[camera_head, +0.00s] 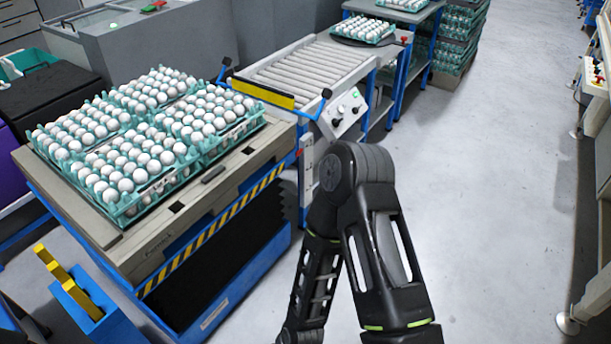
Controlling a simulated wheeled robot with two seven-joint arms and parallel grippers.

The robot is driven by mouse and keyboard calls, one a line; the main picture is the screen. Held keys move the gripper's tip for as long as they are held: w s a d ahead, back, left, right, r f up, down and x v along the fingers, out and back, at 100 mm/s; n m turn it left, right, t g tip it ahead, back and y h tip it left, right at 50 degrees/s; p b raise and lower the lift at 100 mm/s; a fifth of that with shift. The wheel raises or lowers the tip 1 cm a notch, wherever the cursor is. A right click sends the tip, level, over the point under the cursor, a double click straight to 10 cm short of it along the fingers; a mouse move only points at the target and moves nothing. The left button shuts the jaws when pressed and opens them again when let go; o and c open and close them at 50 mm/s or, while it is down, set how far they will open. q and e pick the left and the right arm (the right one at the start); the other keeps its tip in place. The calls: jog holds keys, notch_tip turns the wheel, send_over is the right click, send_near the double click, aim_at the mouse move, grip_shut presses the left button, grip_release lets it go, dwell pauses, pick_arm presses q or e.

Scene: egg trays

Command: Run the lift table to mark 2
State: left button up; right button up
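The lift table (165,250) stands at left, with a grey-beige top, a black-and-yellow striped edge and a blue base. Its top is raised above the base, with dark space between. Several teal trays of white eggs (130,205) sit on it. A small control panel (345,108) with dark knobs is on the end of the roller conveyor behind it. A narrow pale plate (306,165) with small red spots stands beside the table; I cannot read any mark on it. One black arm of mine bends up in the middle foreground. Neither gripper shows.
The roller conveyor (305,72) has a yellow bar (262,92) across its near end. Another egg tray (362,29) lies at its far end. A blue stand with yellow uprights (92,308) is at lower left. The floor (490,180) at right is clear.

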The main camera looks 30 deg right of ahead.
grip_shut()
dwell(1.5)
